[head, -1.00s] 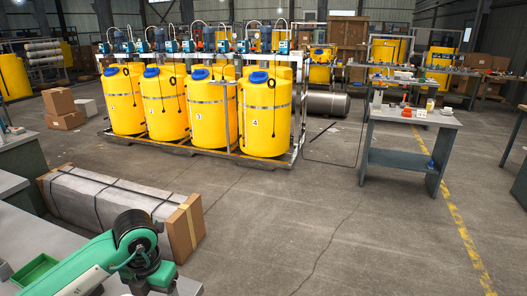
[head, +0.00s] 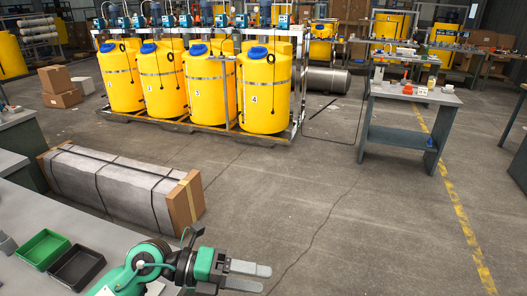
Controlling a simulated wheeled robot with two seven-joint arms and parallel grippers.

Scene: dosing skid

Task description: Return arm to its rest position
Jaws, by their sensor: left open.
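My left gripper (head: 246,276) shows at the bottom of the head view, at the end of my green and white left arm. Its two grey fingers point right and stand apart, with nothing between them. It is over the floor, just past the edge of the grey bench (head: 88,228) at lower left. My right arm and gripper are out of view.
A green tray (head: 42,246) and a black tray (head: 77,268) sit on the bench. A long strapped package (head: 110,185) lies on the floor beyond. Yellow tanks (head: 264,92) stand on a skid behind. A workbench (head: 410,95) stands at right. The middle floor is clear.

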